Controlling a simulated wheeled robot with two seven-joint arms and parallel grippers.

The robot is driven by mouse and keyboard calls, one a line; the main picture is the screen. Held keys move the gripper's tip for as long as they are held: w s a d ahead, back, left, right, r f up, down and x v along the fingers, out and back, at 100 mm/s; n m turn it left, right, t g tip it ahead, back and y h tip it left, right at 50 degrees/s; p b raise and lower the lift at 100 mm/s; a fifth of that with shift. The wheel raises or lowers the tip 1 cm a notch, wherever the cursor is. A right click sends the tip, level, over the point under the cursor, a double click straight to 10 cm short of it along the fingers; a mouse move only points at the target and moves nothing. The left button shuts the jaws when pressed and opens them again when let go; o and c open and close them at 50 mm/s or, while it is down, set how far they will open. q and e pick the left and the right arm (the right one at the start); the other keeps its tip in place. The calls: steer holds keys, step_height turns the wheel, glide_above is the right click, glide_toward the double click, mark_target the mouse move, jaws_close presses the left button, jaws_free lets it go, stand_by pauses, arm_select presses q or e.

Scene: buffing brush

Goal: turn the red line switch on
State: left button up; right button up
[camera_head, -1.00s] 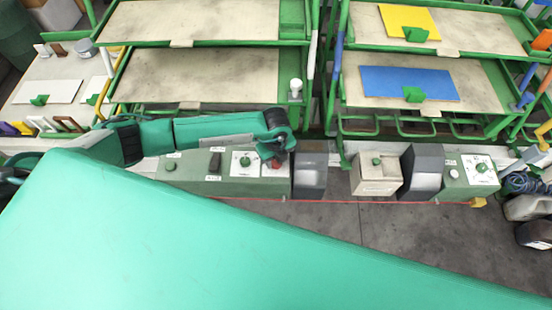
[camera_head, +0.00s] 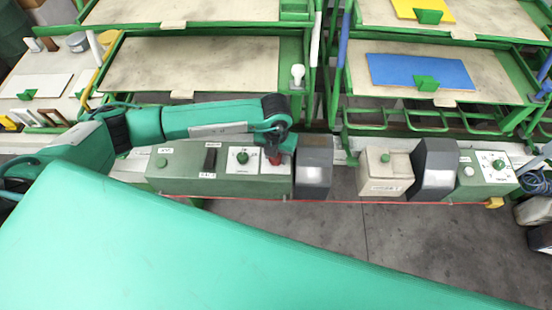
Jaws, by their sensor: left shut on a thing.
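The red line switch (camera_head: 275,159) is a small red piece near the right end of the long grey-green control box (camera_head: 225,187). My left gripper (camera_head: 277,152) points down at it from above and is shut on it. The fingers cover much of the switch, so I cannot tell which way it is turned. My right gripper is not in view.
On the same box are a green button (camera_head: 162,162), a dark lever switch (camera_head: 210,159) and a green knob on a white dial (camera_head: 242,158). A dark grey housing (camera_head: 314,167) stands close right of my gripper. Green-framed racks with pale boards (camera_head: 190,65) rise behind.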

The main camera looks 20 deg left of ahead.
arm_select(q)
steer(key=m+b, duration=0.4)
steer(key=shift+f+b, duration=0.25)
steer(key=shift+b, duration=0.1)
steer(key=shift+m+b, duration=0.8)
steer(key=shift+m, duration=0.2)
steer(key=shift+r+m+b, duration=0.15)
steer(key=shift+m+b, duration=0.55)
steer(key=shift+b, duration=0.05)
steer(key=shift+r+m, duration=0.1)
steer(key=shift+m, duration=0.2)
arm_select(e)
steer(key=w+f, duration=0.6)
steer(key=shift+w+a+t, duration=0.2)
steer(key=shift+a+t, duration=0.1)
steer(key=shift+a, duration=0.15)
arm_select(q)
steer(key=o, duration=1)
